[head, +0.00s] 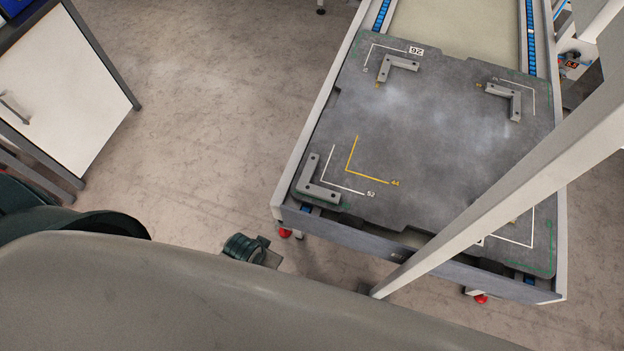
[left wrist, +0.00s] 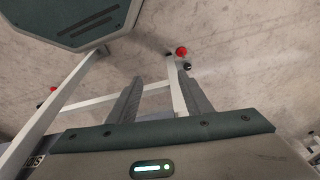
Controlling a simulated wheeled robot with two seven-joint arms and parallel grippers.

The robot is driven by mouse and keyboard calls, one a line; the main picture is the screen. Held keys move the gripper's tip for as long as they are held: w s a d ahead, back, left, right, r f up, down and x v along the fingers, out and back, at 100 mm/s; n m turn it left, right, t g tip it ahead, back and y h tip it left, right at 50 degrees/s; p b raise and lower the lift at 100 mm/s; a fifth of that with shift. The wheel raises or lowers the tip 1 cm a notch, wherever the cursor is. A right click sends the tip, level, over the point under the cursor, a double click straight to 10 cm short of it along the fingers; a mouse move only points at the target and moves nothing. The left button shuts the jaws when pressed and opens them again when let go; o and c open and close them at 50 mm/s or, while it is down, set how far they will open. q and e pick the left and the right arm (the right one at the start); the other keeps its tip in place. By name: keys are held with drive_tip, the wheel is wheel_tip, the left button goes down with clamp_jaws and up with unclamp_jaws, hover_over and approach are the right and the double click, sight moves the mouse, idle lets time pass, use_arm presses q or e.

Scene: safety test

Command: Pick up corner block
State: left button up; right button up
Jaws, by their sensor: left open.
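Grey L-shaped corner blocks lie on the dark grey plate (head: 430,150) in the head view. One corner block (head: 397,66) is at the plate's far left, another (head: 505,98) at the far right, and a third (head: 316,184) at the near left, beside a white corner line marked 52. The near right corner is partly hidden by a white beam. My left gripper (left wrist: 160,98) is open in the left wrist view, its two fingers apart over the floor and a white frame. No block shows between them. My right gripper is not in view.
The plate rests on a conveyor with side rails (head: 312,130) and red feet. A white diagonal beam (head: 490,205) crosses the near right of the plate. A white cabinet (head: 65,85) stands at left. Floor between cabinet and conveyor is clear.

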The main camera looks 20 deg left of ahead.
use_arm(q)
wheel_tip(320, 180, up, 12)
drive_tip(key=w+d, duration=0.1)
drive_tip(key=w, duration=0.1)
drive_tip(key=w+d+r+m+h, duration=0.2)
drive_tip(key=w+d+r+h, duration=0.2)
drive_tip(key=w+d+r, duration=0.9)
drive_tip(key=w+a+r+n+g+y, duration=0.2)
drive_tip(key=w+a+r+n+y, duration=0.1)
drive_tip(key=w+a, duration=0.5)
drive_tip(key=a+r+y+p, duration=0.1)
drive_tip(key=a, duration=0.1)
drive_tip(key=shift+w+a+n+g, duration=0.3)
drive_tip(key=shift+g, duration=0.1)
drive_tip(key=shift+f, duration=0.15)
